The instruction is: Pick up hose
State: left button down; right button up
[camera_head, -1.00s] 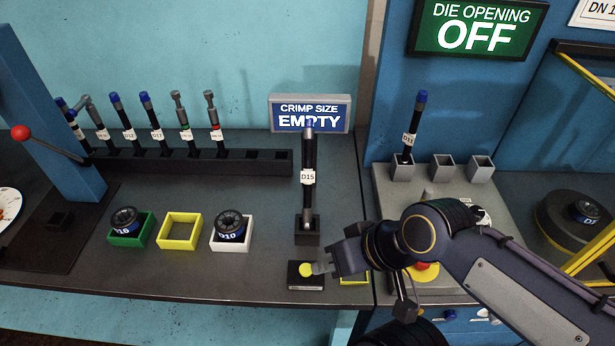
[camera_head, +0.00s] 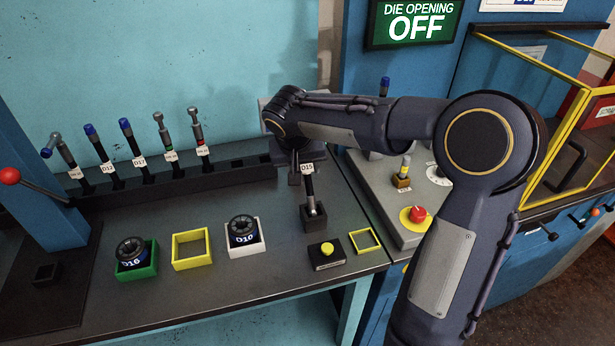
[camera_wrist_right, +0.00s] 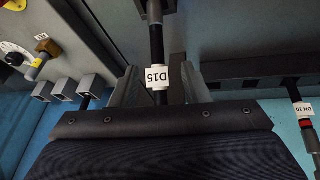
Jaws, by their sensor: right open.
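The hose labelled D15 (camera_head: 309,187) stands upright, with its lower end in a black holder (camera_head: 314,218) on the bench. Its upper part is hidden behind my right gripper (camera_head: 294,165) in the head view. In the right wrist view the D15 hose (camera_wrist_right: 157,45) passes between the two spread fingers of my right gripper (camera_wrist_right: 160,85), with its white label between them. The fingers are open and not closed on it. Several other hoses stand in the rack, among them D12 (camera_head: 104,169) and D17 (camera_head: 137,158). My left gripper is out of view.
In front are a green tray (camera_head: 150,263) with die D16, an empty yellow tray (camera_head: 192,250), a white tray (camera_head: 260,246) with die D10, and a yellow button box (camera_head: 327,255). A red button (camera_head: 417,214) sits right on the machine panel. The display reads DIE OPENING OFF (camera_head: 414,22).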

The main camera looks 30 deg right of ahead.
aim_at(308, 179)
jog(key=p+x, duration=0.1)
jog(key=x, duration=0.6)
jog(key=shift+s+d+f+p, duration=0.1)
jog(key=shift+d+p, duration=0.1)
jog(key=shift+p, duration=0.2)
jog(key=shift+d+f, duration=0.1)
jog(key=shift+f, duration=0.3)
jog(key=shift+r, duration=0.1)
grip_shut()
